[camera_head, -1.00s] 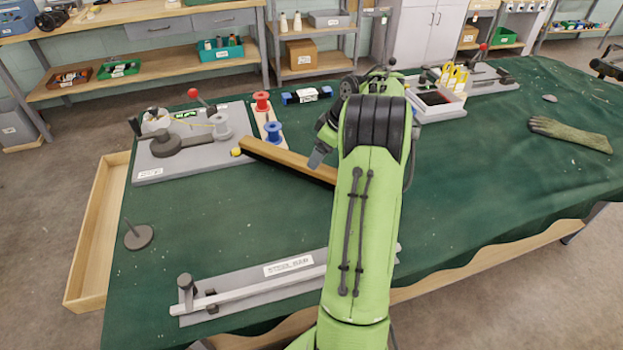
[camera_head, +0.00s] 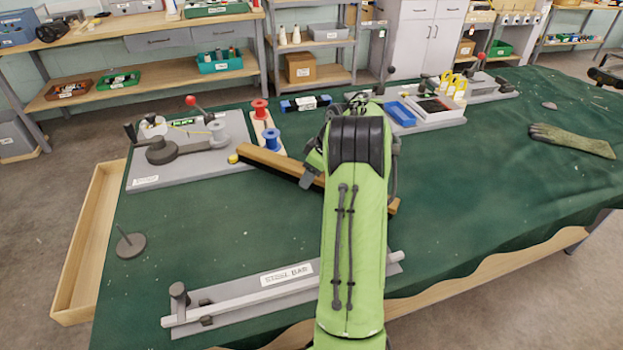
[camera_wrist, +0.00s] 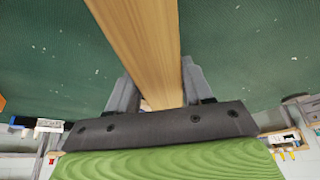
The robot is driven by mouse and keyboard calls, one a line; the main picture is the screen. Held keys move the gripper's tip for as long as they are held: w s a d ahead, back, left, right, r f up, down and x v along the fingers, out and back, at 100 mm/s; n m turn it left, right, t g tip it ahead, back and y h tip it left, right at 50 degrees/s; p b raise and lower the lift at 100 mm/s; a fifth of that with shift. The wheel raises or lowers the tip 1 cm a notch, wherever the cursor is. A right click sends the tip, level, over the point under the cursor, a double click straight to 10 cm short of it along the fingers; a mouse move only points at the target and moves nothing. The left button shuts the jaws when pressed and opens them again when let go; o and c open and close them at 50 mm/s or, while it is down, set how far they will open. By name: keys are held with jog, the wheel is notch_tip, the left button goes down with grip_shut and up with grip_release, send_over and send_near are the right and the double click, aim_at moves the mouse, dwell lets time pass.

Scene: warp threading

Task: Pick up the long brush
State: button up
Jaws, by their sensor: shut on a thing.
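My gripper (camera_wrist: 155,95) is shut on the brush, one finger on each side of the wood. In the head view the gripper (camera_head: 308,176) is mostly hidden behind my arm. I cannot tell whether the brush is clear of the cloth.
A grey board with a winder (camera_head: 180,150) stands at left. Red (camera_head: 260,108) and blue spools (camera_head: 272,140) are near the brush's left end. A blue tray (camera_head: 400,113) is right of my arm. A steel bar fixture (camera_head: 270,290) lies in front. A glove (camera_head: 572,140) lies far right.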

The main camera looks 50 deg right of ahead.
grip_shut()
notch_tip(320, 180, up, 10)
jog(key=p, duration=0.4)
jog(key=shift+r+p, duration=0.1)
jog(key=shift+p, duration=0.3)
